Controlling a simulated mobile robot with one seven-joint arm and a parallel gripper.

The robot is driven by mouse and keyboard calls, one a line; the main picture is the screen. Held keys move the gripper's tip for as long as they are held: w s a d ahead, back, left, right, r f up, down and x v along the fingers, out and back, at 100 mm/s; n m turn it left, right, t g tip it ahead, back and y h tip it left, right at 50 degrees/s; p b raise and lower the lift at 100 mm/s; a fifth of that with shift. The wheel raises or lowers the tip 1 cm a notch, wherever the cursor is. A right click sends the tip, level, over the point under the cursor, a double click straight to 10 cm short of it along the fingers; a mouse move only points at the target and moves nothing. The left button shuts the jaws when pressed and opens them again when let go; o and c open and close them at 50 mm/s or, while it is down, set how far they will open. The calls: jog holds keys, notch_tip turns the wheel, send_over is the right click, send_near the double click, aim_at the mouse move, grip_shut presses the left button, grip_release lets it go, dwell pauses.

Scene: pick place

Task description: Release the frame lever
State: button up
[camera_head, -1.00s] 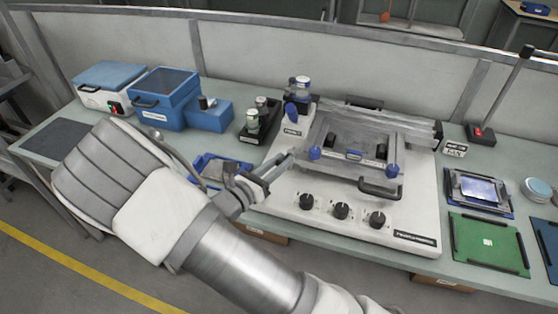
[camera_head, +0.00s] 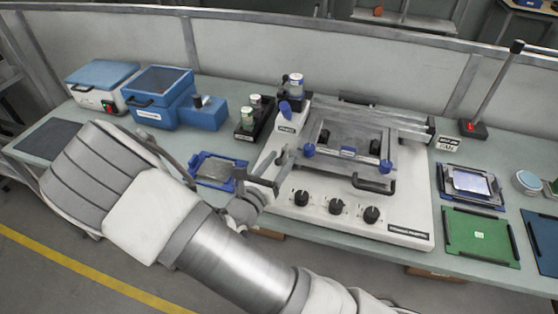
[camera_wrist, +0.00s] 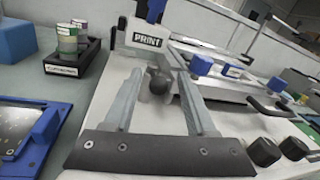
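The printing machine (camera_head: 400,215) is a white base carrying a grey metal frame (camera_head: 345,130) with blue knobs and a dark front handle (camera_head: 374,185). My gripper (camera_head: 282,168) is at the machine's left side, its fingers spread apart. In the wrist view my gripper (camera_wrist: 158,76) is open, and a dark round lever knob (camera_wrist: 158,82) shows between its fingertips. A gap shows between the knob and each finger. The knob's stem is mostly hidden, and I cannot tell its depth relative to the fingertips. A blue lever (camera_head: 285,108) stands by the "PRINT" label (camera_wrist: 148,41).
Three black dials (camera_head: 336,206) line the machine's front. A blue-framed tray (camera_head: 240,172) lies left of my gripper. A black holder with jars (camera_head: 246,134) and blue boxes (camera_head: 160,112) stand behind. A green mat (camera_head: 450,246) lies at right.

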jog(key=shift+s+a, duration=0.1)
jog(key=v, duration=1.7)
jog(key=shift+p, duration=0.3)
jog(key=shift+s, duration=0.1)
jog(key=s+d+r+m+g+y+p, duration=0.1)
jog(key=s+d+r+m+g, duration=0.1)
jog(key=d+r+m+g, duration=0.45)
jog(key=s+d+r+m+g+p, duration=0.1)
jog(key=s+d+r+m+g, duration=0.15)
jog(key=d+m+g, duration=0.8)
jog(key=s+r+m+t+y, duration=0.2)
jog(key=r+m+t+y, duration=0.1)
jog(key=r+m, duration=0.4)
jog(key=s+d+r+m+t+y+p, duration=0.1)
jog(key=r+m+t+y, duration=0.3)
jog(key=r+m, duration=0.3)
jog(key=shift+s+d+r+m+t+y, duration=0.35)
jog(key=shift+r+y, duration=0.25)
jog(key=shift+y, duration=0.3)
